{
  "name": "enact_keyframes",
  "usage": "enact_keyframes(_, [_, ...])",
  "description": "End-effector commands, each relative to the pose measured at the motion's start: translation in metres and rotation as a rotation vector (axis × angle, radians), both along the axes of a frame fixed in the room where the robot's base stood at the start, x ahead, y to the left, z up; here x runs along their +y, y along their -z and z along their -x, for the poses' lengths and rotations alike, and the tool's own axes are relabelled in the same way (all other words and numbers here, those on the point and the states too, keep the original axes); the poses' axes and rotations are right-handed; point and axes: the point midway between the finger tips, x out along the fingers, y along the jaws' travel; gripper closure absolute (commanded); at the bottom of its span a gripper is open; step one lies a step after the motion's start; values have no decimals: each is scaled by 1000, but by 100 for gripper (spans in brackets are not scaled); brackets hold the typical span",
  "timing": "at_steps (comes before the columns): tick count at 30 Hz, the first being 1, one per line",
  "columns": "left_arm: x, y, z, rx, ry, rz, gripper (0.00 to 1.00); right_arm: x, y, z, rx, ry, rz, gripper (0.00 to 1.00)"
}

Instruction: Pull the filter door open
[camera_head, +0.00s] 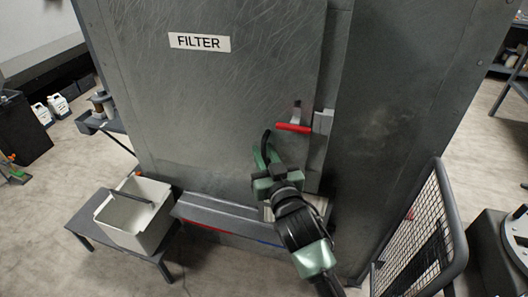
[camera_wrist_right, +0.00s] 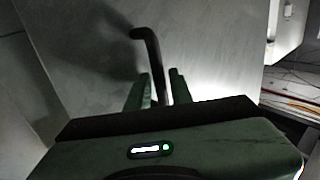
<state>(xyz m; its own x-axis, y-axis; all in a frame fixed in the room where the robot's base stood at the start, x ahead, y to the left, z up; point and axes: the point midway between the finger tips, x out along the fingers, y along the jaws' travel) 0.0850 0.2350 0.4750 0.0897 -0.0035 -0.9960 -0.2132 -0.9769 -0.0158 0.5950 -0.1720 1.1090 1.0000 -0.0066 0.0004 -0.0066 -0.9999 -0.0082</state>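The filter door (camera_head: 245,85) is a large scratched grey metal panel under a white FILTER label (camera_head: 199,42). A red lever (camera_head: 293,127) lies almost level near its right edge, by a grey latch block (camera_head: 323,121). I cannot tell whether the door stands ajar. A dark bent bar handle (camera_head: 265,137) sticks out left of and below the lever. My right gripper (camera_head: 265,153) has its green fingers on either side of this bar. In the right wrist view the bar (camera_wrist_right: 150,55) runs down between the fingers (camera_wrist_right: 161,82); contact is unclear. My left gripper is out of view.
A white bin (camera_head: 150,215) stands on a low grey table (camera_head: 90,213) at the lower left. A grey ledge (camera_head: 215,215) runs below the door. A mesh-sided frame (camera_head: 415,240) stands at the lower right. Open floor (camera_head: 215,268) shows in front.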

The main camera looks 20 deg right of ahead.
Motion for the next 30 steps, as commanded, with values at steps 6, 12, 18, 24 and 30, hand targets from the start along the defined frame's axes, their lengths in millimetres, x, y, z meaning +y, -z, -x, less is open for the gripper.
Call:
enact_keyframes(6, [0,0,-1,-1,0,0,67,0,0,0,0,0,0,100])
enact_keyframes(12, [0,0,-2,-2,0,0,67,0,0,0,0,0,1,100])
enact_keyframes(18, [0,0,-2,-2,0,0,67,0,0,0,0,0,1,100])
enact_keyframes(24, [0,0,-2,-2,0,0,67,0,0,0,1,0,1,100])
enact_keyframes(30, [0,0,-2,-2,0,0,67,0,0,0,1,0,0,100])
